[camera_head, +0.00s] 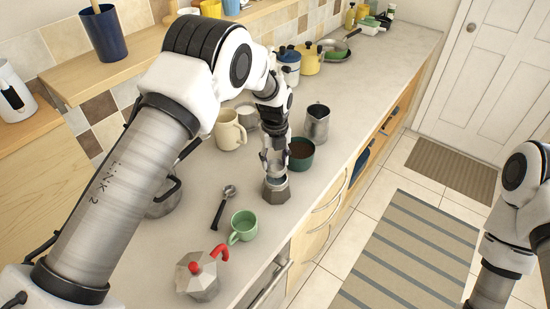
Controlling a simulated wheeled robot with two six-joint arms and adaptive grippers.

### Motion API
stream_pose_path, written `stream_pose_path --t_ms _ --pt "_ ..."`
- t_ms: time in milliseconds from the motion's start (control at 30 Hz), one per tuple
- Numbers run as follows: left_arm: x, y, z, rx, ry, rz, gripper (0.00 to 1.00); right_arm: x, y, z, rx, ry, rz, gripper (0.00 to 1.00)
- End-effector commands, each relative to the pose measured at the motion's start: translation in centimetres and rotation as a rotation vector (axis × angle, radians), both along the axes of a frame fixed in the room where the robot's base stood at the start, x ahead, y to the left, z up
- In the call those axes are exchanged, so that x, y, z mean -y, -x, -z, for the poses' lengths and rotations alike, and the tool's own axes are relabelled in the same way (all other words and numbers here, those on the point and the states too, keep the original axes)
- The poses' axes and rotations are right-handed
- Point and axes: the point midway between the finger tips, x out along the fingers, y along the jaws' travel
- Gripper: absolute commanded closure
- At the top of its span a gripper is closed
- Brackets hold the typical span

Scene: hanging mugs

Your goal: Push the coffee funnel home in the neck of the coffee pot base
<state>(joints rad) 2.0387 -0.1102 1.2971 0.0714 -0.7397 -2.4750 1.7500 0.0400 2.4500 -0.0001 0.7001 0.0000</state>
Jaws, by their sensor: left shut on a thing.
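The coffee pot base (276,194), a small grey faceted metal pot, stands upright on the counter near the picture's middle. My left gripper (275,174) is directly above it, pointing down, with its fingers shut on the coffee funnel (277,181). The funnel is a small metal piece mostly hidden by the fingers. It is at the mouth of the base; I cannot tell how deep it sits. The coffee pot top (198,277), with a red knob and red handle, stands apart on the near counter. My right gripper is out of view; only part of that arm shows at right.
A dark green cup of brown grounds (301,154) is just behind and right of the base. A green mug (243,226) and a dark-handled scoop (223,206) are in front. A cream mug (229,130) and metal pitcher (317,122) are farther back. The counter's front edge is to the right.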

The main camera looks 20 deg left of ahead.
Motion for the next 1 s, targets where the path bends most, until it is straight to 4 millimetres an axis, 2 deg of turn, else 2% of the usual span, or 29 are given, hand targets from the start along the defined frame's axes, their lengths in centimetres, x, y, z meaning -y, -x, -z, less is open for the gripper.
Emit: stream_pose_path --t_ms 1000 --pt "0.0 0.0 2.6 0.000 0.000 0.000 0.84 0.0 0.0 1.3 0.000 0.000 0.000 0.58"
